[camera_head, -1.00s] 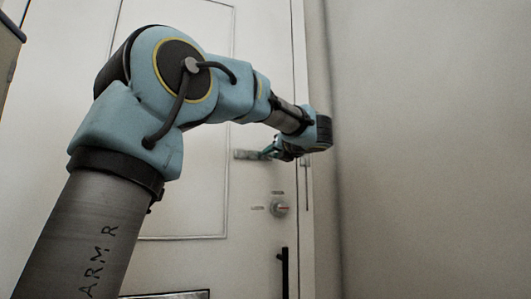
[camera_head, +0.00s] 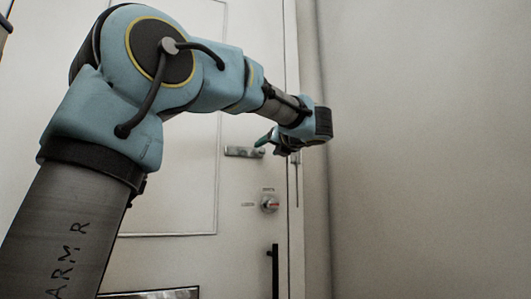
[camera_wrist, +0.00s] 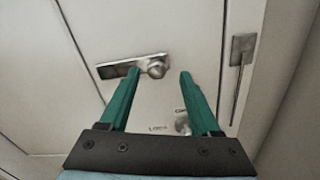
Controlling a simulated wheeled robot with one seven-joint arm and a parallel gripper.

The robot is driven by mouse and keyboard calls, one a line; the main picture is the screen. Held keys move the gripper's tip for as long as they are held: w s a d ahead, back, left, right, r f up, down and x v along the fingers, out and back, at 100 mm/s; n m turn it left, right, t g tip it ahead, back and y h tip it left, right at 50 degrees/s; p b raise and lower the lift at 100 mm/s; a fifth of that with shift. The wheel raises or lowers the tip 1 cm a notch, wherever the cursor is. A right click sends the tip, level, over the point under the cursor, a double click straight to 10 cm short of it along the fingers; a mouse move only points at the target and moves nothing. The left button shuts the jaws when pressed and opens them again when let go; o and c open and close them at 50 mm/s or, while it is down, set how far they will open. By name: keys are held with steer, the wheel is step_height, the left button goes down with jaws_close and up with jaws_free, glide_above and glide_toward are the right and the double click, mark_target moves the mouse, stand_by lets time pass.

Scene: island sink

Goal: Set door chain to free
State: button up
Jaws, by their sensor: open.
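The door chain's metal track plate (camera_head: 240,152) is fixed to the white door. In the wrist view the track plate (camera_wrist: 112,70) has a round knob (camera_wrist: 156,69) at its right end. A second metal plate (camera_wrist: 243,47) sits to the right on the frame side, and a thin chain (camera_wrist: 237,95) hangs down from it, apart from the track plate. My gripper (camera_wrist: 159,73) is open, its green fingertips spread either side of the knob in the picture; whether they touch it cannot be told. In the head view my gripper (camera_head: 266,139) is at the track plate's upper right.
A round lock (camera_head: 268,203) with a turn piece is below the track. A long black handle (camera_head: 275,270) is lower on the door. A bare wall (camera_head: 425,150) stands close on the right.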

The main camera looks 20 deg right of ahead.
steer(key=s+d+b, duration=0.1)
steer(key=s, duration=0.6)
steer(key=shift+s, duration=0.35)
